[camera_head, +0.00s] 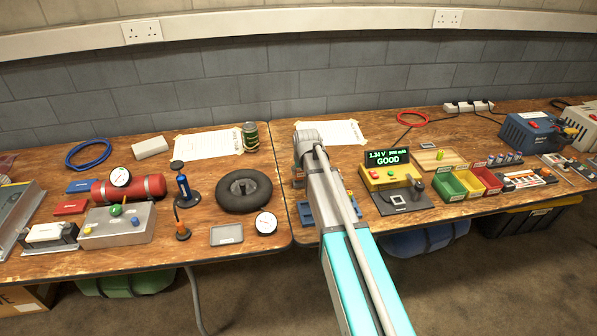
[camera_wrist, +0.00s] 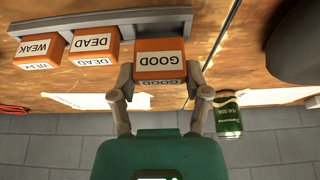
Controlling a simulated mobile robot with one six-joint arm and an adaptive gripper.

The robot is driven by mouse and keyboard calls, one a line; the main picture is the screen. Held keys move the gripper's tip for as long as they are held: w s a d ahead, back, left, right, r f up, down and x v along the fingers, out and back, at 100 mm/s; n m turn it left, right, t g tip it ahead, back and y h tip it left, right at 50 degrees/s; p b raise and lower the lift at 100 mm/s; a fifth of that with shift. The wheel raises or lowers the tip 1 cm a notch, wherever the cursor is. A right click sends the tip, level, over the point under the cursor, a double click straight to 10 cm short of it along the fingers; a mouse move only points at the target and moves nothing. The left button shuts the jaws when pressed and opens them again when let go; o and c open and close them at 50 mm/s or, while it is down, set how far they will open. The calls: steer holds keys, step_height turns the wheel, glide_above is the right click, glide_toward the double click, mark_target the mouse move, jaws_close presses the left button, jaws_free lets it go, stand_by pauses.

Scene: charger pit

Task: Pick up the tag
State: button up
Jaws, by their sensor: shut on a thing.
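In the wrist view an orange tag marked GOOD (camera_wrist: 160,58) sits between the two fingers of my gripper (camera_wrist: 160,84), which is shut on its sides. A grey rack (camera_wrist: 140,17) runs behind the tags. I cannot tell whether the GOOD tag still touches it. In the head view my arm hides most of this spot. A tester (camera_head: 391,176) there shows GOOD on its screen.
A green can (camera_head: 250,136) stands close by and also shows in the wrist view (camera_wrist: 229,120). A black tyre (camera_head: 244,190) lies left of my arm. Green, yellow and red bins (camera_head: 468,183) stand to the right. A table seam runs near my arm.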

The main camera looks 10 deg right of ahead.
steer(key=s+d+r+p, duration=0.9)
steer(key=d+r+p, duration=0.1)
steer(key=shift+s+d+r, duration=0.2)
steer(key=shift+r, duration=0.15)
stand_by(0.7)
steer(key=shift+a, duration=0.2)
